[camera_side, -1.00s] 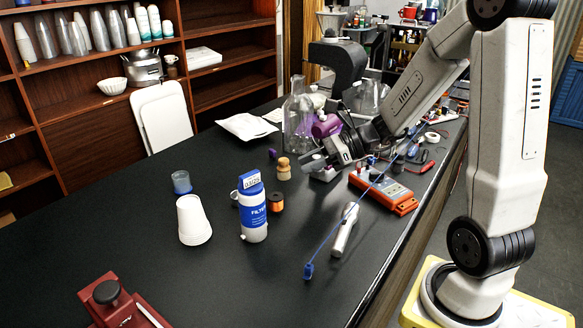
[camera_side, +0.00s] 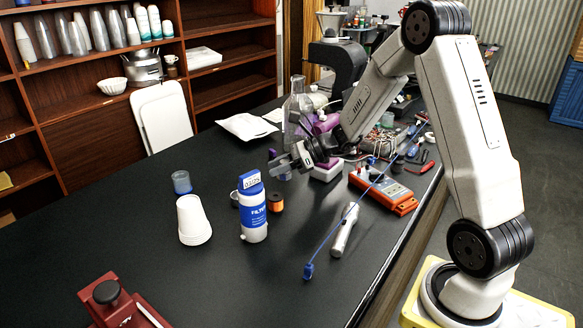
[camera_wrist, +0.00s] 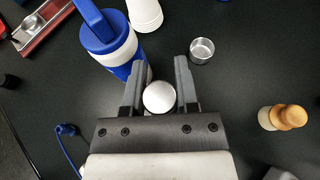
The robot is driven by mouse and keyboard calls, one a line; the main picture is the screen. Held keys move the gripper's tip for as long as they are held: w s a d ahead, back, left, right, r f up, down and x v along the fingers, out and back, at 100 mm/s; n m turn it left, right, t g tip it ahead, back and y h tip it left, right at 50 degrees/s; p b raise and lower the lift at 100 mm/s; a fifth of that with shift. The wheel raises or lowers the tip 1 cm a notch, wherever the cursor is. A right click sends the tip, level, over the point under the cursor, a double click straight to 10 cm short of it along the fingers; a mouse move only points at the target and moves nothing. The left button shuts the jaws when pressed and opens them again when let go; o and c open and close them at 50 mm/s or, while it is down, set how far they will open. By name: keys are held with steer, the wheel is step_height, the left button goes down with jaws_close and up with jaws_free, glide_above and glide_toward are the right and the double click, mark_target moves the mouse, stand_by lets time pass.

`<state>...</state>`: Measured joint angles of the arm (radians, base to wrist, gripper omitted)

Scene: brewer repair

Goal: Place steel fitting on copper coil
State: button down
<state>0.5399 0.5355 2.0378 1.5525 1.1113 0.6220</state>
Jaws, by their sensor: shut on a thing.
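In the wrist view my gripper (camera_wrist: 159,78) is shut on a round silvery piece, taken to be the steel fitting (camera_wrist: 159,97). In the side view my gripper (camera_side: 280,165) is above the table, and the held piece is too small to make out clearly. The orange-brown ring-shaped piece, taken to be the copper coil (camera_side: 275,203), lies on the table just right of the blue-and-white filter bottle (camera_side: 253,215). My gripper is behind and above it. The coil is not visible in the wrist view.
The filter bottle (camera_wrist: 112,45) stands close left of my fingers. A small metal cup (camera_wrist: 202,50) and a cork-like piece (camera_wrist: 282,117) are nearby. The front-left table is largely clear.

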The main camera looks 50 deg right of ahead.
mark_target(269, 197)
steer(key=shift+w+d+f, duration=0.1)
steer(key=shift+w+f, duration=0.7)
steer(key=shift+f, duration=0.2)
steer(key=shift+w+d+f, duration=0.1)
steer(key=shift+w+f, duration=0.7)
steer(key=shift+f, duration=0.15)
steer(key=shift+f, duration=0.1)
steer(key=shift+w+f, duration=0.2)
steer(key=shift+f, duration=1.55)
steer(key=shift+f, duration=0.1)
steer(key=shift+c, duration=1.8)
jaws_free()
